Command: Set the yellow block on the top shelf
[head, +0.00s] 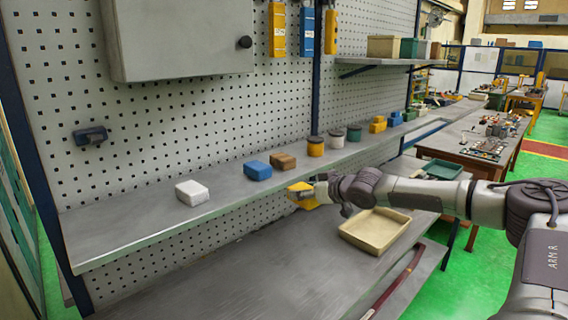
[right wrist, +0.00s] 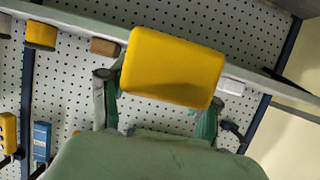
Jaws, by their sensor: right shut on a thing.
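The yellow block (head: 301,193) is held by my right gripper (head: 314,188), just in front of the long grey shelf's front edge and above the lower bench. In the right wrist view the yellow block (right wrist: 172,68) sits between the two fingers of my right gripper (right wrist: 158,100), which are shut on its sides. The long grey shelf (head: 140,222) runs along the pegboard. A shorter, higher shelf (head: 385,62) is on the wall farther back. My left gripper is in neither view.
On the long shelf stand a white block (head: 192,192), a blue block (head: 257,170), a brown block (head: 283,160) and several jars and blocks farther back. A beige tray (head: 352,238) sits on the lower bench. The higher shelf carries several boxes. The long shelf's near left end is bare.

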